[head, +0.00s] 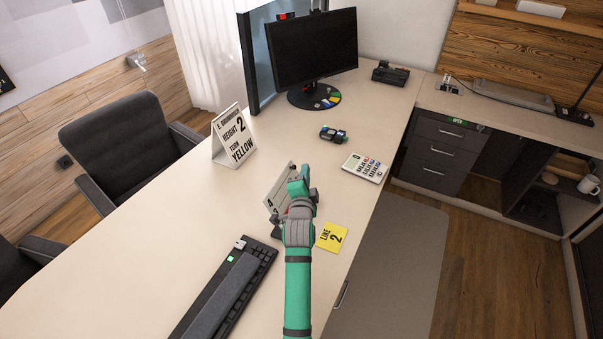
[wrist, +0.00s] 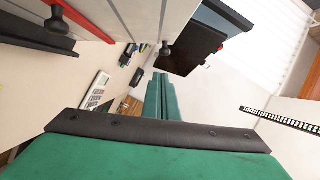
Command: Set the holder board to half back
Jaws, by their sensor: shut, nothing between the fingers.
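The holder board (head: 276,194) is a light grey panel leaning on a dark base on the desk, partly hidden behind my gripper. In the wrist view the board (wrist: 145,12) fills the top left, with black knobs and a red strip along its edge. My gripper (head: 299,180) is just right of the board in the head view. Its green fingers (wrist: 163,95) are together and empty in the wrist view. I cannot tell whether they touch the board.
A yellow card (head: 331,237) reads "LINE 2". A keyboard (head: 226,291), a calculator-like pad (head: 365,168), a small dark device (head: 333,134) and a monitor (head: 312,46) stand around. The left of the desk (head: 130,250) is clear.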

